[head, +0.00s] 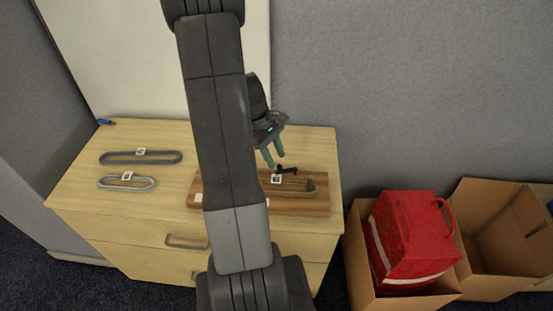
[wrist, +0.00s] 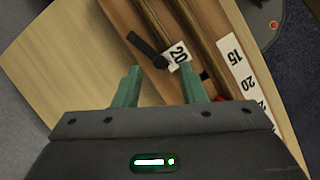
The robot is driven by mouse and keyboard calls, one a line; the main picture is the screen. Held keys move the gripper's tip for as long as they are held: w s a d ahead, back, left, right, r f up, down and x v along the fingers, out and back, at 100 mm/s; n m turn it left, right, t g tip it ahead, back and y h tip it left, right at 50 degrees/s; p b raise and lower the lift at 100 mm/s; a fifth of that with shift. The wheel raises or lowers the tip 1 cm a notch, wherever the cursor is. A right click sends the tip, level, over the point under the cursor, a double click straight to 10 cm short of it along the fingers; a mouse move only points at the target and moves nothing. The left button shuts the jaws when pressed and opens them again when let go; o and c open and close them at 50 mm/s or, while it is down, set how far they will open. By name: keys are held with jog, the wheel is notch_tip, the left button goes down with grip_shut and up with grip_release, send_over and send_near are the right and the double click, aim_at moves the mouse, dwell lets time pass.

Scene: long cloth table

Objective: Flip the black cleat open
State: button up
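The black cleat (head: 287,170) is a small dark lever on the striped wooden board (head: 300,208), beside a white tag (head: 276,179) and an olive-brown loop (head: 312,188). My gripper (head: 273,156) is above the board, close to the cleat. Its two green fingers are apart and empty in the wrist view (wrist: 160,86), with the cleat just beyond the gap. I cannot tell whether the fingers touch it.
The board lies on a light wooden drawer cabinet (head: 100,190). A dark loop (head: 165,157) and a grey loop (head: 112,183) lie to the left. A red bag (head: 405,235) sits in a cardboard box at right, next to an open box (head: 500,235).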

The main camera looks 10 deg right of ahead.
jog(key=shift+x, duration=1.05)
grip_shut()
jog(key=shift+w+d+m+g+y, duration=0.15)
jog(key=shift+w+m+g+y, duration=0.2)
jog(key=shift+m, duration=0.5)
jog(key=shift+w+d+m+g+y, duration=0.15)
jog(key=shift+w+m, duration=0.35)
jog(key=shift+m, duration=0.35)
grip_release()
jog(key=shift+a, duration=0.1)
